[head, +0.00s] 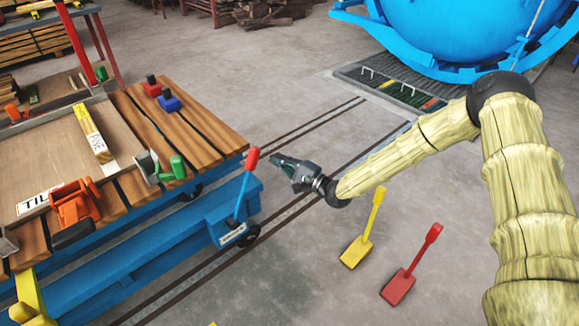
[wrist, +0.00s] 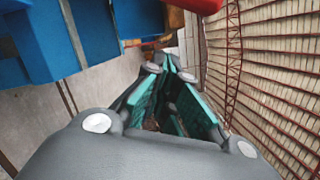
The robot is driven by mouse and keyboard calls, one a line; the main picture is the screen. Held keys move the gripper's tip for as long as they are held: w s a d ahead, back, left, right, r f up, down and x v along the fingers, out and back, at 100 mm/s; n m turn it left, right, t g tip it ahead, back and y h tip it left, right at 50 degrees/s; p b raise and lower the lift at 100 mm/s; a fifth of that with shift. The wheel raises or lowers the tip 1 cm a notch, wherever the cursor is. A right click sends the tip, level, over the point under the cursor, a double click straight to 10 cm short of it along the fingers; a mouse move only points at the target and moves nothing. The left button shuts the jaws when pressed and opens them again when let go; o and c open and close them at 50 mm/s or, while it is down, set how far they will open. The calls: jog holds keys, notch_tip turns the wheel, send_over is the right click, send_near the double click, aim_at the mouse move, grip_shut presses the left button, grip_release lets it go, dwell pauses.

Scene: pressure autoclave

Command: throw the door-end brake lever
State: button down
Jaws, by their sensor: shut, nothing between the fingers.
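The brake lever (head: 242,192) is a blue bar with a red knob (head: 251,158), rising from the near right end of the blue cart (head: 190,237). It leans slightly right, above a small white label plate (head: 232,235) too small to read. My gripper (head: 276,159) is shut and empty, pointing left, just right of the red knob, with a small gap in the head view. In the wrist view my gripper's teal fingers (wrist: 166,62) are together at the tips. A red shape (wrist: 200,4), probably the knob, is cut off at the top edge there.
The cart's slatted wooden deck (head: 200,140) carries several blocks and clamps. Floor rails run towards a large blue vessel (head: 450,30) at the back.

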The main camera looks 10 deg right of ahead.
jog(key=shift+s+a+r, duration=0.25)
jog(key=shift+a+r, duration=0.05)
jog(key=shift+a, duration=0.35)
jog(key=shift+s+a+r, duration=0.2)
jog(key=shift+a+r, duration=0.15)
jog(key=shift+a, duration=0.25)
jog(key=shift+s+a+r, duration=0.25)
jog(key=shift+a+r, duration=0.05)
jog(key=shift+a, duration=0.35)
